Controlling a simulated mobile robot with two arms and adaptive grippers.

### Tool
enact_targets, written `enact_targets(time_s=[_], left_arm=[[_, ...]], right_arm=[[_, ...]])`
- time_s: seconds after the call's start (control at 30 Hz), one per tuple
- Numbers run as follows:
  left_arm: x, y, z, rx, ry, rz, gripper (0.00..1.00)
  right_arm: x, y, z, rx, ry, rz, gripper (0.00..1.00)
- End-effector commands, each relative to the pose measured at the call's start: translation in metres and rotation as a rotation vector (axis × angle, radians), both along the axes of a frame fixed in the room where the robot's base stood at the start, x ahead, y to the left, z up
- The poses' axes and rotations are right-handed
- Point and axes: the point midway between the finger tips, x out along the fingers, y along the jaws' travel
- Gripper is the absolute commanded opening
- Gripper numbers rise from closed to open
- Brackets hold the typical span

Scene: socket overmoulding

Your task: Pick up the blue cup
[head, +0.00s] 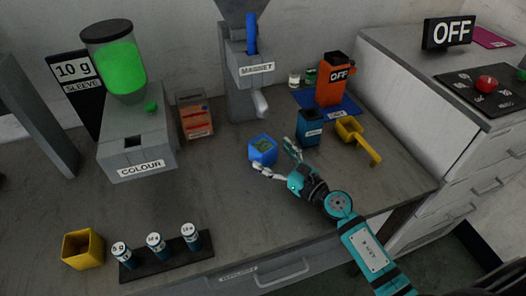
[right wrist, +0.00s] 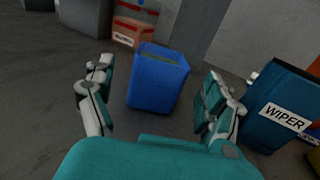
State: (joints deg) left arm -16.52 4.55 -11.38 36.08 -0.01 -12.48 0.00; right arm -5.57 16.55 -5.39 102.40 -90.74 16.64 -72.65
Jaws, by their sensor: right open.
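The blue cup (head: 262,150) stands upright on the grey counter in the middle of the head view. It is square, with something greenish inside its top. My right gripper (head: 275,160) is open right beside the cup, one finger near its front and the other to its right. In the right wrist view the cup (right wrist: 157,80) stands upright ahead of the open gripper (right wrist: 156,100), roughly between the two fingers, with visible gaps on both sides. No grip on the cup shows. My left gripper does not show.
A teal wiper box (head: 309,128) stands close right of the gripper; it also shows in the right wrist view (right wrist: 278,105). A yellow scoop (head: 357,140), an orange box (head: 334,82) and the magnet machine (head: 240,95) stand around. The counter's front middle is clear.

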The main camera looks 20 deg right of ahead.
Motion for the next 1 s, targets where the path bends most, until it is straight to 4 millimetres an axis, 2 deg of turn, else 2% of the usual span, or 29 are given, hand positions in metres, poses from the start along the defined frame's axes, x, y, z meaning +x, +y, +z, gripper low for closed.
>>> enact_targets(time_s=[0.1,0.23,0.53,1.0], left_arm=[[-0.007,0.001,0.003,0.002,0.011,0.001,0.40],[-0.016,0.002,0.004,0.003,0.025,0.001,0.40],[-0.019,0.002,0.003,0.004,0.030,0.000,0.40],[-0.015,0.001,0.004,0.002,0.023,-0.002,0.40]], right_arm=[[0.020,0.009,0.002,0.002,-0.001,0.000,0.87],[0.034,0.016,0.002,0.002,-0.001,0.000,0.87],[0.039,0.018,0.001,0.000,0.000,0.001,0.87],[0.038,0.018,0.001,0.000,0.000,0.000,0.26]])
